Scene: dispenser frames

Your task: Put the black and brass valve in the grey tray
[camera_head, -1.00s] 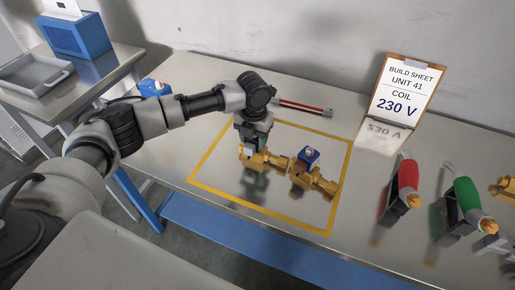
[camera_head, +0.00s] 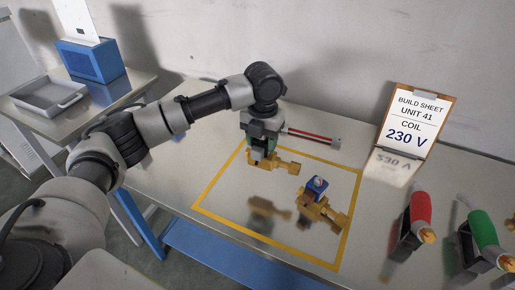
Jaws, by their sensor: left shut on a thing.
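My left gripper (camera_head: 262,148) is shut on a brass valve (camera_head: 284,166) and holds it a little above the table, inside the yellow outline. The gripper hides most of the valve's top, so its black part cannot be made out clearly. A second brass valve with a blue top (camera_head: 318,190) stands on the table to the right of it, apart from it. The grey tray (camera_head: 40,112) stands on a side table at the far left and looks empty. My right gripper is out of view.
A blue box (camera_head: 90,62) stands behind the tray. A red-handled tool (camera_head: 310,136) lies behind the yellow outline (camera_head: 235,228). A build sheet clipboard (camera_head: 418,118) reads "230 V". Red (camera_head: 420,212) and green (camera_head: 482,230) handled tools stand at right. My left arm spans the gap between tables.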

